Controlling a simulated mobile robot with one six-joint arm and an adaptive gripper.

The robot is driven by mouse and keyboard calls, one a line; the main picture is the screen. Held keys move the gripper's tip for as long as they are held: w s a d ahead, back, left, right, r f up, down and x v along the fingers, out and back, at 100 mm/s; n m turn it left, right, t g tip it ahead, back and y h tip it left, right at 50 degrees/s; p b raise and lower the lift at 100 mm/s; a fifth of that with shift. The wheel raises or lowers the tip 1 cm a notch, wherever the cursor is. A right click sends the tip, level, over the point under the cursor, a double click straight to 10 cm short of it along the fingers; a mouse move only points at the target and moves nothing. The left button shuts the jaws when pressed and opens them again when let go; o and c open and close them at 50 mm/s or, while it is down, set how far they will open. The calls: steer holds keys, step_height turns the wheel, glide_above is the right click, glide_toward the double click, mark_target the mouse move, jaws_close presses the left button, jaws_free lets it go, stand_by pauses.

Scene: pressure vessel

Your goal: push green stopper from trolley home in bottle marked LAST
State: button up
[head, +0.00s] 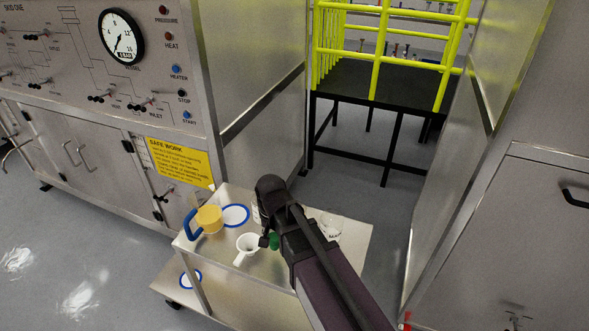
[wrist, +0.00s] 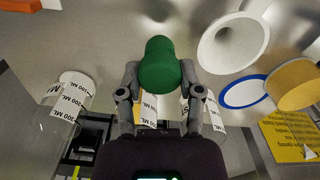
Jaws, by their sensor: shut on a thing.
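The green stopper (wrist: 158,62) is between the two fingertips of my gripper (wrist: 160,78) in the wrist view, and the gripper is shut on it. In the head view the stopper (head: 274,241) shows as a small green patch beside my gripper (head: 267,238), over the trolley (head: 215,255). More white 200 ML labelling shows behind my gripper, partly hidden. In the head view a bottle (head: 330,228) is right of my arm. I cannot read LAST on any bottle.
A white funnel (head: 247,246), a yellow mug (head: 209,218) with a blue handle and a white blue-rimmed dish (head: 236,215) are on the trolley top. Another blue-rimmed dish (head: 191,278) is on the lower shelf. A steel control cabinet (head: 100,95) stands to the left.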

steer(key=shift+w+d+r+p, duration=0.1)
steer(key=shift+w+r+p, duration=0.25)
steer(key=shift+r+p, duration=0.15)
steer(key=w+d+r+p, duration=0.2)
steer(key=w+r+p, duration=0.3)
steer(key=r+p, duration=0.2)
steer(key=w+d+r+p, duration=0.3)
steer(key=w+r+p, duration=0.3)
steer(key=r+p, duration=0.1)
steer(key=shift+d+r+m, duration=0.15)
steer(key=shift+d+m, duration=0.2)
steer(key=shift+m, duration=0.05)
steer(key=shift+f+b, duration=2.75)
steer(key=shift+f, duration=0.15)
steer(key=shift+f+b, duration=1.75)
steer(key=shift+f, duration=0.05)
steer(key=o, duration=1.1)
